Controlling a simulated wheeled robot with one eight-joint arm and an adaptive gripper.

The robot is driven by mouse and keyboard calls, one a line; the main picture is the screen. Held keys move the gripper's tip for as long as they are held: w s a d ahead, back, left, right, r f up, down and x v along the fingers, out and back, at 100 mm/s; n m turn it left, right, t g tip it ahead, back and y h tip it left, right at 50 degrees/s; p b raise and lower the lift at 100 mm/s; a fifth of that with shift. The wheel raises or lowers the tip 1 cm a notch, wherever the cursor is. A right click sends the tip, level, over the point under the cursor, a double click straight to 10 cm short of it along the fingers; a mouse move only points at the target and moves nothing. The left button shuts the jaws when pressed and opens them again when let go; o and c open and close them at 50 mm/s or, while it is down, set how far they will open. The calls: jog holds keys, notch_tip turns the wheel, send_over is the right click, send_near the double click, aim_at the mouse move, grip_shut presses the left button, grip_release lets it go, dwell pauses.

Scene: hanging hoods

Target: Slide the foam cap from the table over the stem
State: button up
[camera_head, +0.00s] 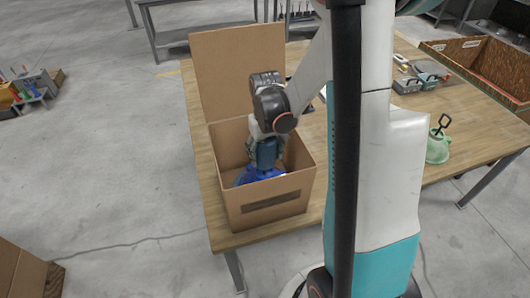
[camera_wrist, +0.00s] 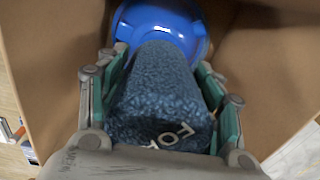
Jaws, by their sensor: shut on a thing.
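A dark blue speckled foam cap (camera_wrist: 160,85) with white lettering is between the fingers of my gripper (camera_wrist: 163,62), which is shut on it. In the head view my gripper (camera_head: 266,150) reaches down into an open cardboard box (camera_head: 270,212) on the table. A bright blue rounded thing (camera_head: 258,176) lies in the box below the gripper. It also shows in the wrist view (camera_wrist: 160,18), just beyond the far end of the cap. No stem is visible; the cap and gripper hide what lies between. I cannot tell whether the cap touches the blue thing.
The box's raised flap (camera_head: 237,70) stands behind my arm, and its walls surround the gripper closely. A green thing with a black hook (camera_head: 438,145) stands at the right on the wooden table (camera_head: 455,110). A wooden crate (camera_head: 485,65) and tools lie at the far right.

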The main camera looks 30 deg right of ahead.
jog(key=shift+f+b, duration=0.9)
jog(key=shift+f, duration=0.2)
jog(key=shift+f, duration=0.15)
jog(key=shift+f+b, duration=1)
jog(key=shift+b, duration=0.05)
jog(key=o, duration=1)
jog(key=shift+o, duration=0.6)
jog(key=shift+o, duration=1.4)
